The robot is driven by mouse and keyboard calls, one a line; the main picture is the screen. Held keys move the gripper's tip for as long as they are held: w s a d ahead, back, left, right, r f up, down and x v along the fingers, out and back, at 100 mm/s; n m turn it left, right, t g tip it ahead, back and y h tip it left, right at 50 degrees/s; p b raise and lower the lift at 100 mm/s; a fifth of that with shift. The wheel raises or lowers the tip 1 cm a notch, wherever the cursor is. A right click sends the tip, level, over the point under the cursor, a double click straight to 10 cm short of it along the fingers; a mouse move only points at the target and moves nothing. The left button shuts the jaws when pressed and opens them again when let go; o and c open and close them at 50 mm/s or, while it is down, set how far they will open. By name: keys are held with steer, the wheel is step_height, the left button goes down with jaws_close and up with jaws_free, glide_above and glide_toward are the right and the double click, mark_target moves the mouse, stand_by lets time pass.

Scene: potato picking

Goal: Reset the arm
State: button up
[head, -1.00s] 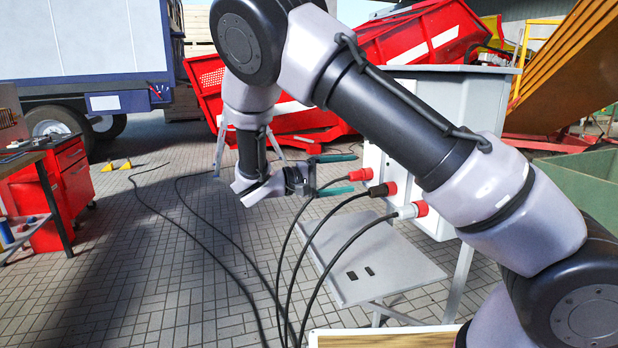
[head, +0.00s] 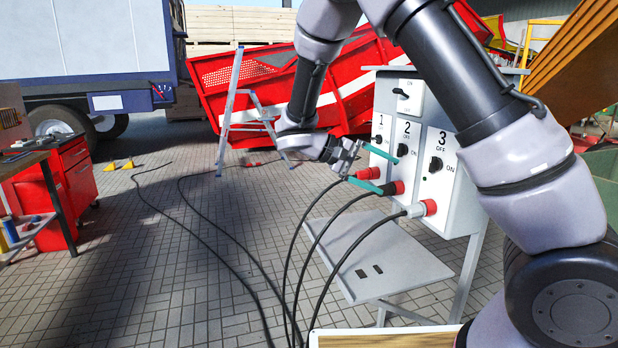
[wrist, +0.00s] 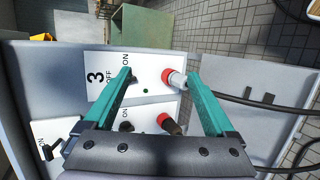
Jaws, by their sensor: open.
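My gripper (head: 374,170) has teal fingers and is open and empty. In the head view it is in front of the left part of the white power box (head: 451,190), near the plugs. In the wrist view the two spread fingers of my gripper (wrist: 160,82) frame panel 3 of the box, with its black knob and a white-and-red plug (wrist: 173,79) between them in the picture. A second red plug (wrist: 168,123) shows lower down. I cannot tell whether the fingers touch anything.
Black cables (head: 345,262) run from the plugs to the paved floor. A grey shelf (head: 385,262) is below the box. A stepladder (head: 228,110) and a red machine (head: 265,85) stand behind. A red tool cabinet (head: 78,180) is at the left.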

steer(key=s+d+r+m+t+y, duration=0.3)
steer(key=s+r+y, duration=0.4)
steer(key=s+r, duration=0.1)
steer(key=s+d+r+m+t+y, duration=0.3)
steer(key=s+d+r+y, duration=0.1)
steer(key=s+r+y, duration=0.4)
steer(key=shift+s+d+r+t, duration=0.25)
steer(key=shift+s+r+t, duration=0.1)
steer(key=shift+s, duration=0.1)
